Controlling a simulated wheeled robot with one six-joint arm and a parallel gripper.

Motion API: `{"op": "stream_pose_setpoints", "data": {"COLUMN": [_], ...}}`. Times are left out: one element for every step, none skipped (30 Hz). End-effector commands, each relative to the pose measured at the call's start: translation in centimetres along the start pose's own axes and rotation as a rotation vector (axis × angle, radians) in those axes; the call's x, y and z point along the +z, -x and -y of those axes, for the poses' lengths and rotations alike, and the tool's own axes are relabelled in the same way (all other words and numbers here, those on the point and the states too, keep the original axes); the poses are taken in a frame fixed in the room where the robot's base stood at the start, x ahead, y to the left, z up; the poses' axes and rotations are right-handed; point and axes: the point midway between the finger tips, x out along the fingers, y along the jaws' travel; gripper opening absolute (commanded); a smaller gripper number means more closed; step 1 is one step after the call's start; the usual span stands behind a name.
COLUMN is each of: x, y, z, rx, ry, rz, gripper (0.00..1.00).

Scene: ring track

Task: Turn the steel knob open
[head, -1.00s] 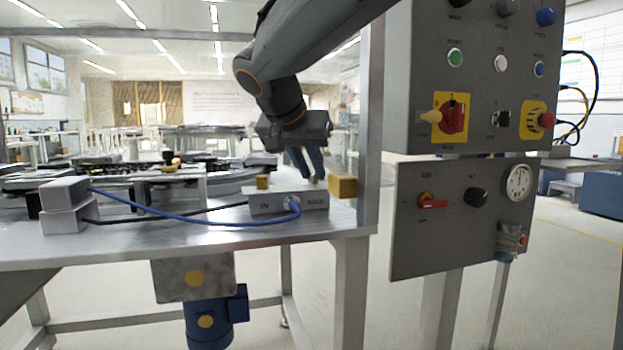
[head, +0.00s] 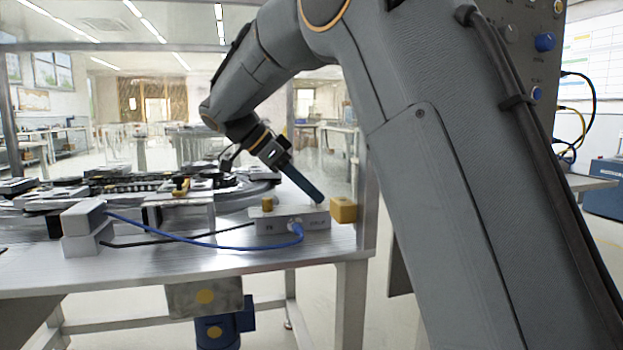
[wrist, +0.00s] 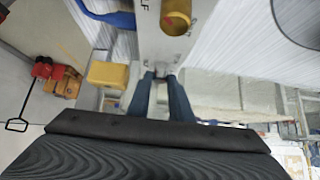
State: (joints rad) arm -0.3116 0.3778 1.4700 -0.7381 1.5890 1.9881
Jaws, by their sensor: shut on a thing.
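The grey valve box (head: 283,226) stands on the metal table, with a brass knob (head: 267,203) on top and a blue cable at its front. My gripper (head: 318,199) reaches down at a slant to the right end of the box top. In the wrist view my gripper (wrist: 160,76) has its two blue-grey fingers shut on the small steel knob (wrist: 160,71), mostly hidden between the tips. The brass knob (wrist: 176,16) is apart from the fingers. How far the steel knob is turned cannot be seen.
A yellow block (head: 343,209) sits just right of the box, near the frame post. Grey stacked blocks (head: 86,228) stand at the left, with blue and black cables running to the box. The ring track (head: 130,186) lies behind. My arm hides most of the control panel.

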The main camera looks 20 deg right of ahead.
Motion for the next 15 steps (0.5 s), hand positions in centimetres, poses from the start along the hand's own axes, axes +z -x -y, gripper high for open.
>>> {"op": "stream_pose_setpoints", "data": {"x": [-0.07,-0.08,-0.05,-0.05,-0.01,0.00,-0.01,0.00,0.01,0.00,0.01,0.03,0.05,0.06,0.07], "y": [0.12,0.12,0.10,0.11,0.09,0.08,0.08,0.06,0.03,0.03,0.02,0.00,-0.02,-0.04,-0.05], "z": [0.01,0.04,0.07,0.10,0.11,0.13,0.17,0.19,0.19,0.20,0.23,0.25,0.26,0.25,0.25], "rx": [0.027,0.041,0.058,0.070,0.083,0.096,0.105,0.115,0.126,0.133,0.139,0.146,0.151,0.156,0.161], "ry": [-0.020,-0.035,-0.051,-0.065,-0.076,-0.090,-0.101,-0.109,-0.119,-0.127,-0.135,-0.142,-0.146,-0.150,-0.155], "rz": [0.001,0.001,0.001,0.001,0.001,0.002,0.002,0.001,0.001,0.001,0.002,0.002,0.002,0.002,0.002], "gripper": [0.00,0.00,0.00,0.00,0.00,0.00,0.00,0.00,0.00,0.00,0.00,0.00,0.00,0.00,0.00]}}
